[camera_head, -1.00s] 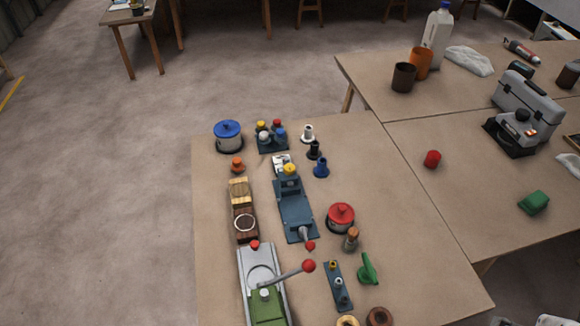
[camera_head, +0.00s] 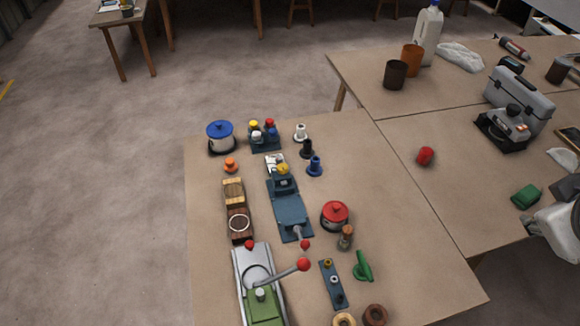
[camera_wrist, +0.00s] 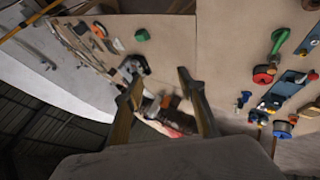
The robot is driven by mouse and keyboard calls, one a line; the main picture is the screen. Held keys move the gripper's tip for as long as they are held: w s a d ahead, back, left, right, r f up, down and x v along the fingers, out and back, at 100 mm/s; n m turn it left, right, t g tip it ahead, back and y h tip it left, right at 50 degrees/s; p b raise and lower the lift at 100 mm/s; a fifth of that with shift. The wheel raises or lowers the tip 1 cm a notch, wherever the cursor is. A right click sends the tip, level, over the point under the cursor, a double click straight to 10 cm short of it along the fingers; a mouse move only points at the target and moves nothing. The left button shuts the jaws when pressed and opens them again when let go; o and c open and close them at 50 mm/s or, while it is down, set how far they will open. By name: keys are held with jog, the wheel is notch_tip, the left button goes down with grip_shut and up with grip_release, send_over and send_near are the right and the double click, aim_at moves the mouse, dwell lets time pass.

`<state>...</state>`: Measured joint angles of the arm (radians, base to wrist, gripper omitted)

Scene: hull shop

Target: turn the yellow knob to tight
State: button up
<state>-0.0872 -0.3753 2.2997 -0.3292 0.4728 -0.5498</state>
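A yellow knob (camera_head: 283,169) sits on top of the far end of a long blue-grey device (camera_head: 290,210) in the middle of the near table. A second yellow knob (camera_head: 254,126) stands in a cluster of red, blue and white knobs on a dark base (camera_head: 265,146) behind it. I cannot tell how far either knob is turned. In the wrist view the blue-grey device (camera_wrist: 288,88) is at the right, small and tilted. My gripper (camera_wrist: 160,78) is open and empty, its two fingers well apart, far from both yellow knobs. In the head view the fingers are not visible.
A red pot (camera_head: 335,216), a blue pot (camera_head: 221,137) and a silver-green machine with a red-balled lever (camera_head: 303,264) crowd around the device. A green handle (camera_head: 363,267) lies nearer. A toolbox (camera_head: 518,101) stands on the right table.

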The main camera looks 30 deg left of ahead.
jog(key=w+a+f+n+t+y, duration=0.2)
jog(key=w+a+n+y, duration=0.3)
jog(key=w+a+n, duration=1.45)
jog(key=w+a+f+n+g+y, duration=0.1)
jog(key=w+a+f+n+y, duration=0.35)
jog(key=a+f+n, duration=0.45)
jog(key=n+g+y, duration=0.5)
jog(key=n+g, duration=0.5)
jog(key=n, duration=0.6)
send_near(283, 167)
jog(key=shift+a+f+m, duration=0.2)
jog(key=shift+a+m, duration=0.05)
jog(key=shift+a, duration=0.15)
jog(key=shift+x, duration=3.9)
